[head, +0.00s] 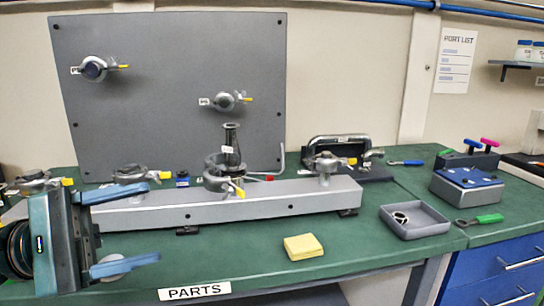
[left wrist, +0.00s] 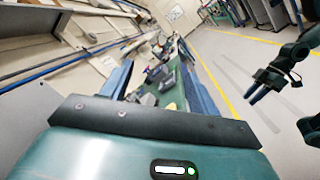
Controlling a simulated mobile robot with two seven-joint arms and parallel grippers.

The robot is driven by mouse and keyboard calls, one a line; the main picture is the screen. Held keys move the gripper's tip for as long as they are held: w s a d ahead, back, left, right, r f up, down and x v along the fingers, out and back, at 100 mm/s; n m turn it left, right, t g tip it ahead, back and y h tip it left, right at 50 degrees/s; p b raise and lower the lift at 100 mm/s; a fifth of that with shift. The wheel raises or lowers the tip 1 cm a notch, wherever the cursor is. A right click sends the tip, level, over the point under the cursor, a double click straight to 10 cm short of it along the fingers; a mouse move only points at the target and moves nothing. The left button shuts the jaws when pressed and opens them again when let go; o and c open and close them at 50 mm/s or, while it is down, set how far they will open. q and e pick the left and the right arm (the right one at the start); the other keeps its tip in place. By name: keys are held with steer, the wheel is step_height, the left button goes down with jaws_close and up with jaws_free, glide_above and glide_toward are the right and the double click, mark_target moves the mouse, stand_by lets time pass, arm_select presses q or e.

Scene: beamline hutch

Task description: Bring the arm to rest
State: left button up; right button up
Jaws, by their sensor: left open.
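My left gripper (head: 152,222) is at the left of the head view, in front of the grey rail on the green bench. Its two blue fingers are spread apart with nothing between them. In the left wrist view the fingers (left wrist: 158,78) also stand apart, with the bench far beyond them. A dark arm end, which looks like my right gripper (left wrist: 268,88), shows at the right of the left wrist view. It hangs over the floor; whether its jaws are open is unclear. It does not show in the head view.
The grey rail (head: 270,205) carries several clamps and a dark fitting. A yellow pad (head: 303,246), a grey tray (head: 415,233) holding a ring, and a green-handled tool (head: 489,218) lie on the bench. A grey panel (head: 170,60) stands behind. Open floor (left wrist: 235,65) lies beside the bench.

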arm_select(q)
steer(key=w+a+f+m+t+y, duration=0.1)
steer(key=w+f+m+t+y, duration=0.1)
steer(key=f+m+t+y, duration=0.65)
steer(key=w+f+m+t+y, duration=0.2)
steer(key=f+m+t+y, duration=0.35)
steer(key=f+m, duration=0.95)
steer(key=s+d+f+n+g+y+p, duration=0.2)
steer(key=s+d+f+n+g+p, duration=0.2)
steer(key=s+f+n+g+p, duration=0.4)
steer(key=s+n+p, duration=0.1)
steer(key=n+p, duration=0.2)
steer(key=p, duration=0.3)
steer(key=shift+s+d+p, duration=0.15)
steer(key=shift+p, duration=0.15)
arm_select(e)
steer(key=r+g, duration=0.1)
steer(key=r, duration=0.1)
steer(key=r+g+h, duration=0.1)
steer(key=r, duration=0.1)
steer(key=shift+s+d+n+g, duration=0.2)
steer(key=shift+d+n+g, duration=0.1)
steer(key=shift+n, duration=0.1)
